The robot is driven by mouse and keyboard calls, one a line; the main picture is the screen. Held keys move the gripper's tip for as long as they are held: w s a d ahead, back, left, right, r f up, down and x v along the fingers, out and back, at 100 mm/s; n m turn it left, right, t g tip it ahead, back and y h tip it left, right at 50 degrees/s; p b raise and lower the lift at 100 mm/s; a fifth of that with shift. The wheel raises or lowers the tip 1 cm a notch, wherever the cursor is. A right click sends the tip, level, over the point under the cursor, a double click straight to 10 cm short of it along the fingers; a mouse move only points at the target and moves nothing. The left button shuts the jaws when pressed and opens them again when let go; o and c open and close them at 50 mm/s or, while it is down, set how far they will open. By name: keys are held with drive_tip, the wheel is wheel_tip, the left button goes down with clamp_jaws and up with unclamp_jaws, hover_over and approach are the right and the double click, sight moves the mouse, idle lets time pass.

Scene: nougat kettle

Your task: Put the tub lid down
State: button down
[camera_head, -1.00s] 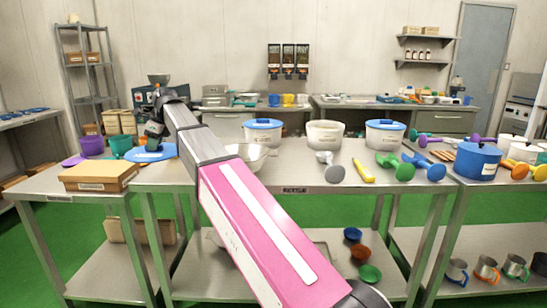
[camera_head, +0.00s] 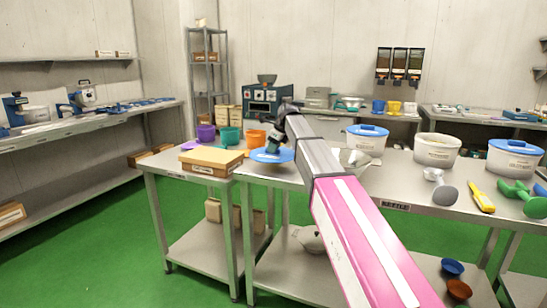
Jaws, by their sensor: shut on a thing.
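The tub lid (camera_head: 265,156) is a flat blue disc near the left end of the central steel table (camera_head: 398,193). My gripper (camera_head: 275,148) is above the lid, shut on it; the fingertips are small and partly hidden by the wrist. I cannot tell whether the lid touches the tabletop or hangs just above it. A white tub with a pale top (camera_head: 437,151) stands on the table between a blue-lidded tub (camera_head: 367,143) and another blue-lidded tub (camera_head: 514,160).
A cardboard box (camera_head: 211,160) lies left of the lid, with purple, green and orange containers (camera_head: 230,136) behind it. A metal bowl (camera_head: 354,160) is right of my arm. A scoop (camera_head: 440,188) and yellow tool (camera_head: 482,197) lie further right. Green floor is clear at left.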

sight(273, 156)
drive_tip(key=shift+f, duration=1.95)
drive_tip(key=shift+f, duration=0.1)
drive_tip(key=c, duration=1)
unclamp_jaws()
drive_tip(key=v, duration=1.2)
